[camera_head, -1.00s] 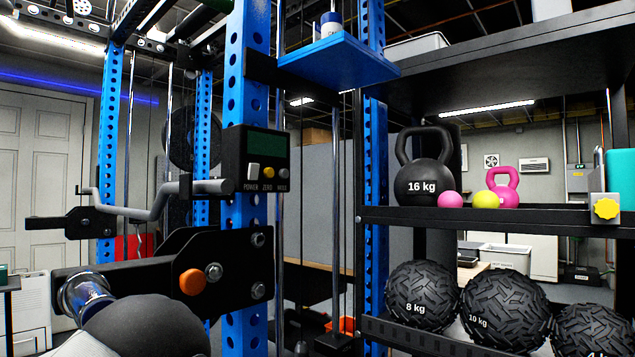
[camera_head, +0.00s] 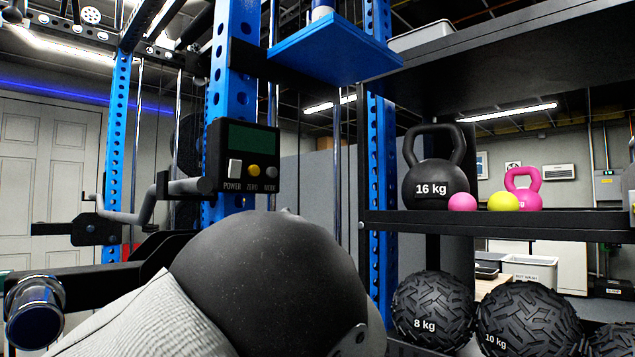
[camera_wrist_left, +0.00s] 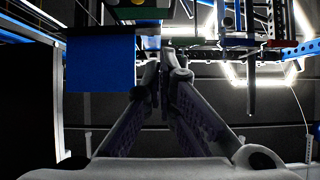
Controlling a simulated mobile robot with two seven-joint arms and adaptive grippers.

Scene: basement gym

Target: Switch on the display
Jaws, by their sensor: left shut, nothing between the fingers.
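The display (camera_head: 242,152) is a black box on the blue rack upright, with a dark green blank screen. Below the screen are a white POWER switch (camera_head: 235,169), a yellow ZERO button (camera_head: 253,170) and a grey MODE button (camera_head: 270,171). My left arm's large dark rounded link fills the lower middle of the head view, just below the display. My left gripper (camera_wrist_left: 166,62) shows in the left wrist view, its fingers shut and empty; it is hidden in the head view. I cannot tell its distance from the switch. My right gripper is not in view.
A grey bar (camera_head: 165,190) crosses left of and below the display. A blue shelf plate (camera_head: 335,52) juts out at upper right. A rack shelf (camera_head: 500,222) holds a 16 kg kettlebell (camera_head: 436,185); heavy balls (camera_head: 432,303) sit below.

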